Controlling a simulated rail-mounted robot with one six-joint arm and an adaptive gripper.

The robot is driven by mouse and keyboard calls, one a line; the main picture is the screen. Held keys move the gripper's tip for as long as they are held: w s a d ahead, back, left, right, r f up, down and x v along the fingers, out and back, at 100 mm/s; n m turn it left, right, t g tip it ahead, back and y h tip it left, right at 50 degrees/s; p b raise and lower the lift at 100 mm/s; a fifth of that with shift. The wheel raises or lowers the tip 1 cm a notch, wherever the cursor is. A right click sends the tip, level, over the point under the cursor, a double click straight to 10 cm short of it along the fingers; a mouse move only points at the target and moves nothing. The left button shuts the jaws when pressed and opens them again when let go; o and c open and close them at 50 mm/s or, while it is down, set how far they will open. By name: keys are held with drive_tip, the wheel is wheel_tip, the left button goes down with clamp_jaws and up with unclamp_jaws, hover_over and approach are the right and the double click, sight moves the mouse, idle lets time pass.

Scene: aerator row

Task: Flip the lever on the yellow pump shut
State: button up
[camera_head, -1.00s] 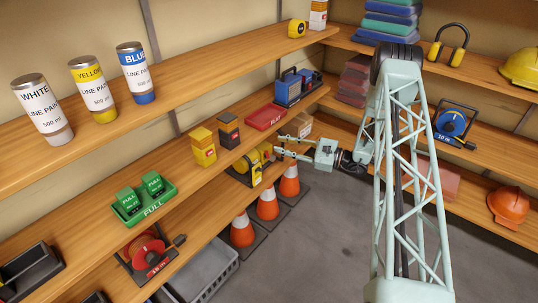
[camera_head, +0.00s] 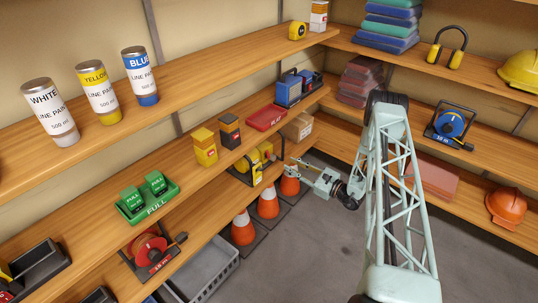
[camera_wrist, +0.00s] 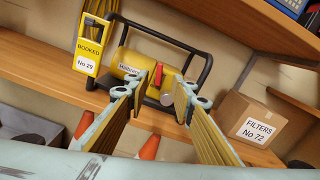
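A pale round knob (camera_wrist: 167,99) shows just below the lever. My gripper (camera_wrist: 164,97) is open and empty, its fingertips on either side of the lever and knob in the picture; I cannot tell any contact. In the head view my gripper (camera_head: 288,170) is in front of the pump.
A yellow "BOOKED No 29" tag (camera_wrist: 89,48) hangs at the frame's left. A "FILTERS No 72" carton (camera_wrist: 252,120) stands to the right. Traffic cones (camera_head: 268,203) and a grey crate (camera_head: 205,270) stand below the shelf. The floor to the right is clear.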

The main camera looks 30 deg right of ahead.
sight(268, 152)
drive_tip(key=shift+w, duration=0.1)
idle(0.3)
drive_tip(key=shift+b+x, duration=0.5)
drive_tip(key=shift+x, duration=6.35)
clamp_jaws()
drive_tip(key=shift+d, duration=0.1)
drive_tip(key=shift+w+d+m+b, duration=0.1)
drive_tip(key=shift+d+m+b, duration=0.15)
drive_tip(key=shift+m+b, duration=0.4)
drive_tip(key=shift+w+d+m+b, duration=0.2)
drive_tip(key=shift+m+b, duration=0.25)
drive_tip(key=shift+m, duration=0.4)
